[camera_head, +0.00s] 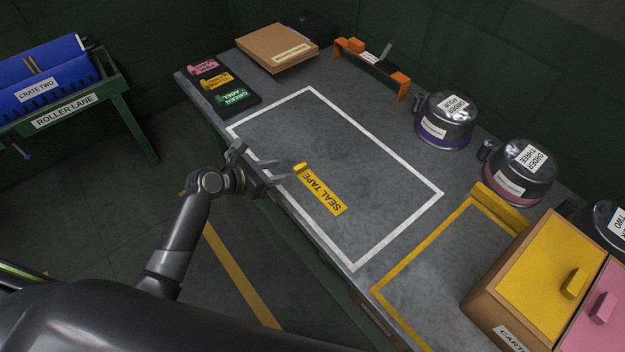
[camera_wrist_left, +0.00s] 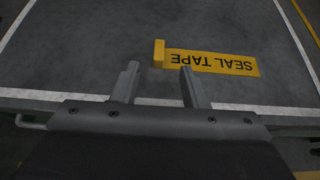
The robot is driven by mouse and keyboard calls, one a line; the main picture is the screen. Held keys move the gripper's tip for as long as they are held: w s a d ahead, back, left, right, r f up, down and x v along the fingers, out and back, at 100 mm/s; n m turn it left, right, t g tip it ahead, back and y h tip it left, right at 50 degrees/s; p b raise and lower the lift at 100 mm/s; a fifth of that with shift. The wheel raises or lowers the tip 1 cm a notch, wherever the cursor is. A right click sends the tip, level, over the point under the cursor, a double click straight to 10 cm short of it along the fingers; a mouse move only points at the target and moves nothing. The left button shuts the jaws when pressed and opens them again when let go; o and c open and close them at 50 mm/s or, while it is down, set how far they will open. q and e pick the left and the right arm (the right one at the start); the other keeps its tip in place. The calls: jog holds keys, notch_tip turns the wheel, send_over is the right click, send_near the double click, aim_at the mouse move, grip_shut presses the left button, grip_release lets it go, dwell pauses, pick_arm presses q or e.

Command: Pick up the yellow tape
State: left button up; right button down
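The yellow tape (camera_head: 322,192), marked "SEAL TAPE", lies flat on the grey table inside the white outline, near its front left edge. A small raised yellow tab (camera_head: 299,169) is at its left end. In the left wrist view the tape (camera_wrist_left: 212,62) lies just beyond the fingers, with its tab (camera_wrist_left: 159,53) ahead of the gap between them. My left gripper (camera_head: 287,172) is open and empty, beside the tab end of the tape. Its two fingers show apart in the left wrist view (camera_wrist_left: 157,78). My right gripper is not in view.
A black tray (camera_head: 243,107) with pink, yellow and green labels and a cardboard box (camera_head: 277,48) stand at the back. Pots (camera_head: 445,120) and a carton with yellow and pink lids (camera_head: 540,275) line the right. The outlined area around the tape is clear.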

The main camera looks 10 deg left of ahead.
aim_at(300, 165)
pick_arm(q)
jog(key=shift+x, duration=3.55)
jog(key=shift+r, duration=0.1)
jog(key=shift+a, duration=0.1)
grip_shut()
